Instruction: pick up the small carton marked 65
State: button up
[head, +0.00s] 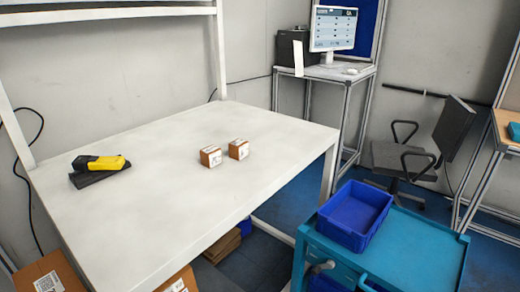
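Two small brown cartons stand close together on the white table, right of its middle, in the head view. The marks are too small to read, so I cannot tell which one is marked 65. A narrow gap shows between them. My gripper is not in view.
A yellow and black scanner (100,163) rests on the left of the white table (150,220). A teal cart (410,245) with a blue bin (355,214) stands at the right. A chair (405,158) and a monitor (333,28) are behind. Most of the tabletop is clear.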

aim_at(238, 148)
jog(key=j+z, duration=0.25)
jog(key=j, duration=0.15)
jog(key=k+j+z, duration=0.25)
jog(key=j, duration=0.45)
jog(key=i+j, duration=0.1)
jog(key=j, duration=0.3)
jog(key=i, duration=0.35)
